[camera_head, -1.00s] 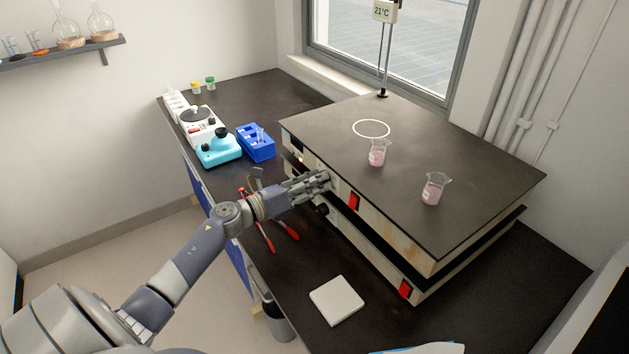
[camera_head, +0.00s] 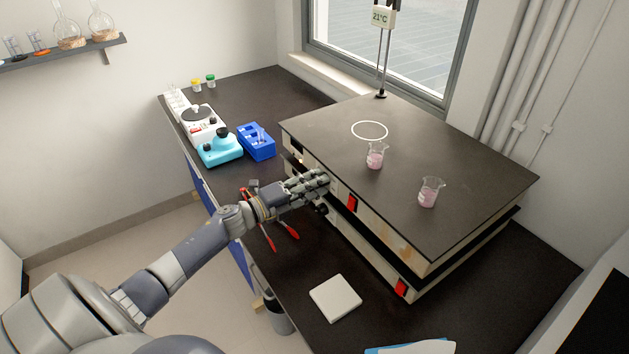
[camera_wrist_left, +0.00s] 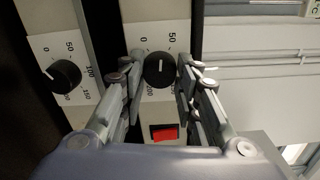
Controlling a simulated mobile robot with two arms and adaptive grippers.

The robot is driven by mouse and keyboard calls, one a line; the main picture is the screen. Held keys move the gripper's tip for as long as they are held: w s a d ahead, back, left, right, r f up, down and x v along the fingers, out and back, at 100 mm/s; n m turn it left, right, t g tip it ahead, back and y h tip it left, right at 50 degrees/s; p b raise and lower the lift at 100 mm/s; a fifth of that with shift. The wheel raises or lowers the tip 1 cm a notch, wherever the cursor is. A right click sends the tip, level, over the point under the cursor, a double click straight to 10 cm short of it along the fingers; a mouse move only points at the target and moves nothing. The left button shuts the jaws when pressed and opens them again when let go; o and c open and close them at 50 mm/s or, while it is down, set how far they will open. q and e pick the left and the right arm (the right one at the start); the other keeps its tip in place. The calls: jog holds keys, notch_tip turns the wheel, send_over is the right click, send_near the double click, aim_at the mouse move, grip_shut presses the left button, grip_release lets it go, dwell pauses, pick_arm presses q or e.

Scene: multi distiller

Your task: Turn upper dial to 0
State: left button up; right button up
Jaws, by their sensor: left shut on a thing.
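The upper dial (camera_wrist_left: 159,71) is a round black knob with a white mark on a white printed scale. In the left wrist view its mark points up, between the printed 0 and 50. My left gripper (camera_wrist_left: 158,73) has its fingers on either side of this knob and is shut on it. In the head view the left gripper (camera_head: 326,178) is at the front face of the upper plate unit (camera_head: 400,185) and hides the upper dial. The lower dial (camera_wrist_left: 62,77), also black, is free at the left of the wrist view. My right gripper is out of view.
A red switch (camera_wrist_left: 164,132) lies beside the upper dial. Two beakers of pink liquid (camera_head: 375,160) (camera_head: 430,192) stand on the upper plate. A blue rack (camera_head: 256,142), red-handled tool (camera_head: 268,235) and white pad (camera_head: 335,298) are on the bench.

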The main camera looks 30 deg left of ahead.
pick_arm(q)
jog(key=shift+n+p, duration=1)
jog(key=shift+n, duration=1.9)
jog(key=o, duration=1.1)
jog(key=shift+c, duration=0.2)
jog(key=shift+s, duration=0.1)
jog(key=v, duration=1.2)
jog(key=shift+a, duration=0.1)
